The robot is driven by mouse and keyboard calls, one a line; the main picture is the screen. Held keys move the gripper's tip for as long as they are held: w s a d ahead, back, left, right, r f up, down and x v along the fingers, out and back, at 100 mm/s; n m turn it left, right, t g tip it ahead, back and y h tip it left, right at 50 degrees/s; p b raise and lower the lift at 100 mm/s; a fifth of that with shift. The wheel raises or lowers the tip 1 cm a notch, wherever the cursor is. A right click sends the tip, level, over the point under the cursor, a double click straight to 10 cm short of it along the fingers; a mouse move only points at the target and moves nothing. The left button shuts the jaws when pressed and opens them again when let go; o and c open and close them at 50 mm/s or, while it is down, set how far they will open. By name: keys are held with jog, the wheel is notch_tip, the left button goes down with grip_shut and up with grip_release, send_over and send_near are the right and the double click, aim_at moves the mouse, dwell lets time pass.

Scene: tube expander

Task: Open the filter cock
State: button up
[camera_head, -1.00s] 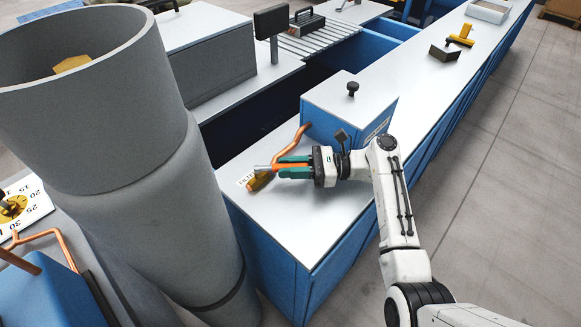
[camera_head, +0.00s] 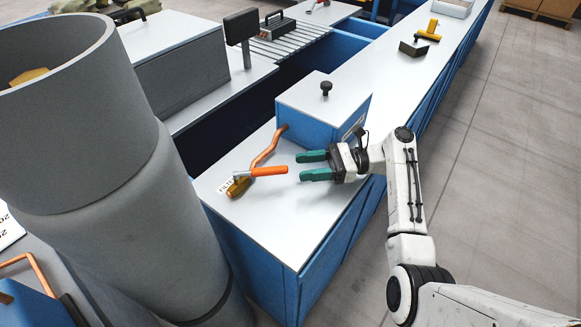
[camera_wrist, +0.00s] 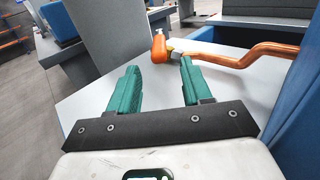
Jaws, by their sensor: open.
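The filter cock has an orange lever handle (camera_head: 268,171) that points right, towards my gripper. Its brass body (camera_head: 238,188) sits at the end of a copper pipe (camera_head: 268,148), beside a printed label (camera_head: 224,185) that is partly covered. My gripper (camera_head: 300,166) has its green fingers apart and empty, just right of the handle's free end and not around it. In the wrist view, the orange handle (camera_wrist: 158,46) shows end-on beyond and between the fingertips (camera_wrist: 159,66), with the copper pipe (camera_wrist: 250,54) running off to the right.
The cock is on a white-topped blue bench (camera_head: 290,225). A blue box with a white top and black knob (camera_head: 326,88) stands behind my gripper. A large grey cylinder (camera_head: 110,190) stands close on the left. The bench top in front of the handle is clear.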

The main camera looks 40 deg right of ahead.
jog(key=shift+s+d, duration=0.3)
jog(key=shift+d, duration=0.25)
